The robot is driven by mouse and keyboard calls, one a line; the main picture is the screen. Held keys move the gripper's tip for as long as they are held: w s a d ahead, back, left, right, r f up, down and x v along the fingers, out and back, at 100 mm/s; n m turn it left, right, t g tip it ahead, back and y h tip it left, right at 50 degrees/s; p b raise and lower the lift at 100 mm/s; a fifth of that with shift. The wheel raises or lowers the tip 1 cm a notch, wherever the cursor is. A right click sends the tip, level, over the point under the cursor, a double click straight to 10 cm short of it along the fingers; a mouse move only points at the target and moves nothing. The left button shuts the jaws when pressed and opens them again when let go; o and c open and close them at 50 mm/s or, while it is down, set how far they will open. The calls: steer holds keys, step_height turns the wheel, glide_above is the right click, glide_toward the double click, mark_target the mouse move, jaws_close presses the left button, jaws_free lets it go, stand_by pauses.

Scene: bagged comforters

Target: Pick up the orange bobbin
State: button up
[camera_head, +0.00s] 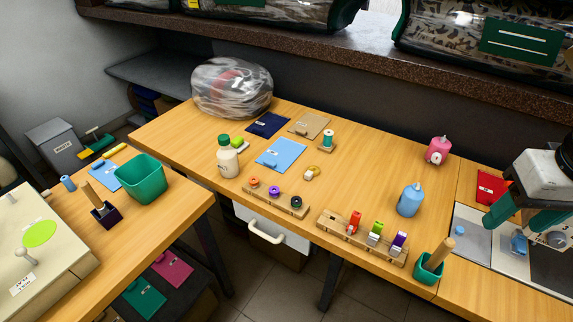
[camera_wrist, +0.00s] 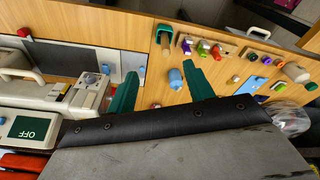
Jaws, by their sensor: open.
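The orange bobbin (camera_head: 255,182) sits at the left end of a small wooden rack (camera_head: 276,202) near the table's front edge. A purple bobbin (camera_head: 274,190) and a dark bobbin (camera_head: 296,201) stand beside it in the same rack. In the wrist view this rack is small, near the top right. My gripper (camera_head: 512,222) is at the far right of the head view, well away from the orange bobbin.
A second rack (camera_head: 362,238) holds red, green and purple spools. Blue (camera_head: 410,200) and pink (camera_head: 438,150) bottles and a green cup (camera_head: 430,268) stand between my gripper and the bobbins. A white bottle (camera_head: 228,163) is left of the bobbin rack. A shelf overhangs the back.

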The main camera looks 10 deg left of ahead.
steer(key=w+a+f+n+t+y, duration=0.1)
steer(key=w+a+f+n+t, duration=0.15)
steer(key=w+a, duration=0.4)
steer(key=w+a+f+n+t+y, duration=0.1)
steer(key=w+a+f, duration=0.25)
steer(key=w, duration=0.55)
steer(key=w+a+f+n+t+y, duration=0.15)
steer(key=w+a+f, duration=0.25)
steer(key=w, duration=0.4)
steer(key=n+y, duration=0.6)
steer(key=y, duration=0.2)
glide_toward(255, 181)
steer(key=shift+a+r+t, duration=0.1)
steer(key=shift+a+t, duration=0.1)
steer(key=shift+t, duration=0.1)
steer(key=x, duration=0.7)
steer(key=shift+w+a+f, duration=0.1)
steer(key=shift+a+f, duration=0.05)
steer(key=shift+f, duration=0.25)
steer(key=c, duration=1.1)
